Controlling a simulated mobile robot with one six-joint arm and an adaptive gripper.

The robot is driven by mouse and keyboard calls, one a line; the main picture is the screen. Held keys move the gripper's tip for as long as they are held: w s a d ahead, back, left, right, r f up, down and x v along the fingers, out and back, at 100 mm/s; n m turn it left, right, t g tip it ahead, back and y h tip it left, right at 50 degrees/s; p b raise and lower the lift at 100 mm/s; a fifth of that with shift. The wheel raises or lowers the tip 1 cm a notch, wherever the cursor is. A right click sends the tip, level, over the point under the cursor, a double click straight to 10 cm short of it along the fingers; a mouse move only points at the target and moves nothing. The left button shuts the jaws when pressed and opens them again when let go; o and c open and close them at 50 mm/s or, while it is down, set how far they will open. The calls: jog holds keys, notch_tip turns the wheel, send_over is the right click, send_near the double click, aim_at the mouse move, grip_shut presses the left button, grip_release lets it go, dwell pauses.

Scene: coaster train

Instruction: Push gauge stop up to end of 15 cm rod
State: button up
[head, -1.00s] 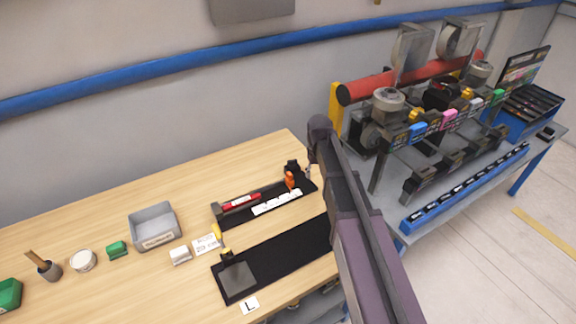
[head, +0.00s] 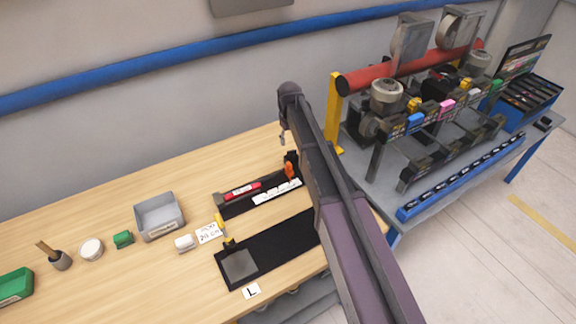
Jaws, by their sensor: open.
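The black gauge (head: 228,208) lies on the wooden table with a red rod (head: 243,189) in its channel. The rod carries a white label. The orange gauge stop (head: 291,170) stands at the gauge's right end, with a gap between it and the rod's visible right end. White labels (head: 276,192) run along the gauge's front. My gripper (head: 283,139) is small in the head view, above and behind the stop, apart from it. It is open and looks empty. My arm covers the area just right of the stop.
A black mat (head: 285,243) with a grey square pad lies in front of the gauge. A machine bench (head: 455,170) stands right of the table.

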aim_at(289, 164)
jog(key=shift+f+b, duration=6.7)
jog(key=shift+f, duration=0.1)
grip_shut()
